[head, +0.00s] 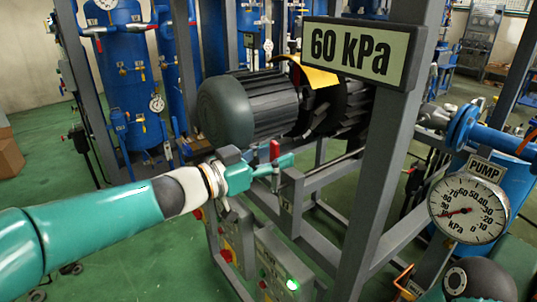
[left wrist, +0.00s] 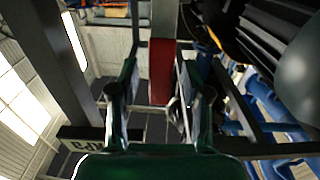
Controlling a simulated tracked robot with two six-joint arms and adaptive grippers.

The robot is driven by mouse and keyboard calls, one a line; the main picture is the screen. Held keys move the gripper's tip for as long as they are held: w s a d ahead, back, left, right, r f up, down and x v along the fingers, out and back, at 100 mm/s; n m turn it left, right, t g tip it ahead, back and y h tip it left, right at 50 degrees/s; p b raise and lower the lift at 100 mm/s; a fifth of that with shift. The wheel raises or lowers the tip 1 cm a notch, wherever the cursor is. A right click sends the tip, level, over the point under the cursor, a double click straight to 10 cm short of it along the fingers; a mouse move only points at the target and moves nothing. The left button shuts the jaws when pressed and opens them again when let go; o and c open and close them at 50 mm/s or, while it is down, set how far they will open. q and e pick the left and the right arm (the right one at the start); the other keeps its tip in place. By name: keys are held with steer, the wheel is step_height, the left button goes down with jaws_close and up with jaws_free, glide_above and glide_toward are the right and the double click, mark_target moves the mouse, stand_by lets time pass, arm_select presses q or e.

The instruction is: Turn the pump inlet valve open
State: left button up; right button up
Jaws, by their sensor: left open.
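A red valve handle (head: 275,150) stands upright by the grey frame, just below the motor. In the left wrist view it is a red bar (left wrist: 162,70) between my two fingers, with a visible gap on each side. I take it as the pump inlet valve's handle; no label on it is readable. My left gripper (head: 279,164) is open, its teal fingers at the handle from the left; its fingers also show in the left wrist view (left wrist: 160,88). The valve body is mostly hidden behind the gripper. My right gripper is not in view.
A dark motor (head: 250,105) sits right above the gripper. A grey post (head: 380,160) with a 60 kPa sign (head: 361,53) stands to the right. A gauge labelled PUMP (head: 467,208) is farther right. Control boxes (head: 283,265) with a lit green button are below.

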arm_select(q)
steer(key=shift+w+d, duration=0.1)
steer(key=shift+c, duration=0.3)
jaws_close()
